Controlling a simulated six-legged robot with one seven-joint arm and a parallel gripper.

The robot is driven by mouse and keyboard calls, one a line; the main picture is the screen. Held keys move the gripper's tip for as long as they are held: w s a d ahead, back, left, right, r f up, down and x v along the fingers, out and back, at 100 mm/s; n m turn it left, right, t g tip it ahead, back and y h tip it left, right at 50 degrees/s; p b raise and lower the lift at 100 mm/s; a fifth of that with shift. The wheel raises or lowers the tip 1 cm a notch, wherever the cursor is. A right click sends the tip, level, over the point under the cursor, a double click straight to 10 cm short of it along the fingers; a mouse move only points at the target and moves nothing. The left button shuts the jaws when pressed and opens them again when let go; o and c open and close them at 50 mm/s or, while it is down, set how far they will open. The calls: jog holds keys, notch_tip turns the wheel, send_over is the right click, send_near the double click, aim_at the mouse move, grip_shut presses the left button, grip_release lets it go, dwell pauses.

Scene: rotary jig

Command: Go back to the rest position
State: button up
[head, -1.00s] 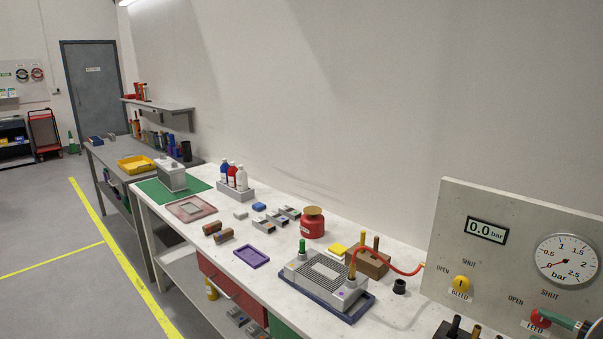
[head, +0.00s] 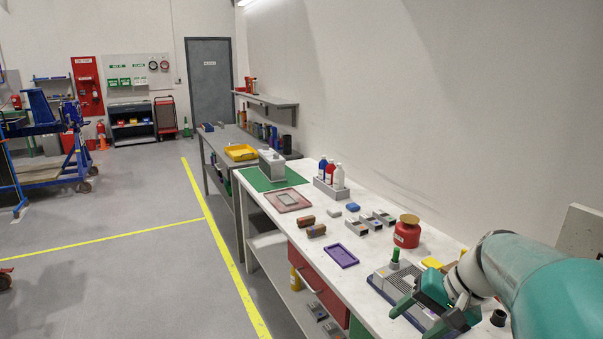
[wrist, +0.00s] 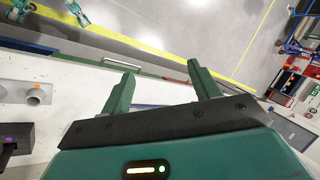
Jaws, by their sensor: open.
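My gripper (head: 421,312) is at the lower right of the head view, above the front edge of the white bench (head: 352,262). Its two green fingers stand wide apart in the wrist view (wrist: 162,88), with nothing between them. Beyond them the wrist view shows the bench edge and the floor. The grey slotted jig plate (head: 382,284) with a green knob (head: 395,255) is behind the gripper and partly hidden by it. My teal arm covers the right of the bench.
A purple tray (head: 342,256), a red pot (head: 407,232), small blocks (head: 316,230) and a bottle rack (head: 331,189) stand on the bench. A gauge panel (head: 580,232) is at the right edge, mostly hidden. The floor left of the bench (head: 130,270) is clear.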

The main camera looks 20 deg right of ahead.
jog(key=s+a+n+h, duration=0.2)
jog(key=s+a+n, duration=0.1)
jog(key=a, duration=0.5)
jog(key=s+a+r+n+t+h, duration=0.1)
jog(key=s+a+n, duration=0.3)
jog(key=a, duration=0.5)
jog(key=shift+s+a+n+t+h, duration=0.15)
jog(key=shift+a+n+t+h, duration=0.15)
jog(key=shift+h, duration=0.5)
jog(key=shift+r, duration=0.1)
jog(key=c, duration=0.6)
jog(key=shift+o, duration=0.2)
jog(key=shift+d, duration=0.1)
jog(key=shift+d, duration=0.1)
